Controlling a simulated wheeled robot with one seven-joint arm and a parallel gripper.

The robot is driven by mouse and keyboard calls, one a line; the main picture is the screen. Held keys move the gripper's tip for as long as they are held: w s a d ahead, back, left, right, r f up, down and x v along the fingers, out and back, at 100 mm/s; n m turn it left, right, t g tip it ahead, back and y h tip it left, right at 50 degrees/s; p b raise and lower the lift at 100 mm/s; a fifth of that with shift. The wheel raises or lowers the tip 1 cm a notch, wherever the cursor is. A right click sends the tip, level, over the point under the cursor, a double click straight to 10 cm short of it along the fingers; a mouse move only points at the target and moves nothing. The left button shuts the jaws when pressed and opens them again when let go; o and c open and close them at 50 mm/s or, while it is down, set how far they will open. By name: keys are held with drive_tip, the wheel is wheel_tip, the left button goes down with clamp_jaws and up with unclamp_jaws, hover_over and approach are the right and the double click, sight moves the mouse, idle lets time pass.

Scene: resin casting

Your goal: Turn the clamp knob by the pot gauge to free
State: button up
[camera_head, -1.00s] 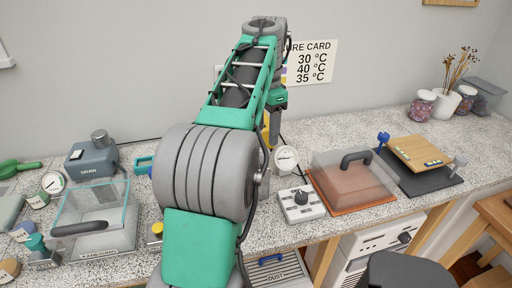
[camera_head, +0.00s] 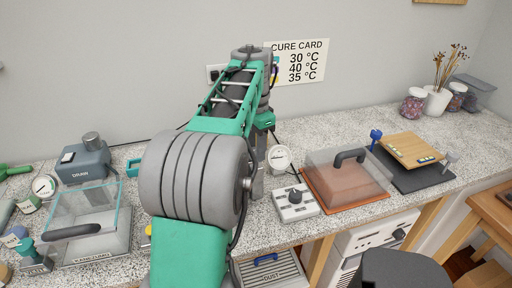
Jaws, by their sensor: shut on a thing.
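A round white gauge (camera_head: 279,158) stands on the speckled counter beside my wrist, right of my arm. I cannot tell from labels which one is the pot gauge. The clamp knob cannot be made out. My arm covers the counter left of the nearer gauge. My gripper's fingers are hidden behind my arm, so their hold does not show.
Right of the gauge are a grey control box (camera_head: 295,201) with a black knob and a clear handled cover (camera_head: 349,174) on an orange base. A board (camera_head: 411,150) lies beyond. A clear box (camera_head: 88,217) and blue-grey machine (camera_head: 84,160) stand left.

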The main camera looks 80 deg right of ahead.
clamp_jaws()
drive_tip(key=shift+r+n+p, duration=0.1)
drive_tip(key=shift+n+p, duration=0.2)
drive_tip(key=shift+n, duration=0.1)
drive_tip(key=shift+n+p, duration=0.5)
drive_tip(key=shift+n, duration=0.5)
drive_tip(key=n+p, duration=0.1)
drive_tip(key=n, duration=0.2)
drive_tip(key=shift+n, duration=0.3)
drive_tip(key=n+p, duration=0.2)
drive_tip(key=n, duration=0.4)
drive_tip(key=n+p, duration=0.1)
drive_tip(key=n, duration=0.4)
drive_tip(key=shift+n, duration=0.4)
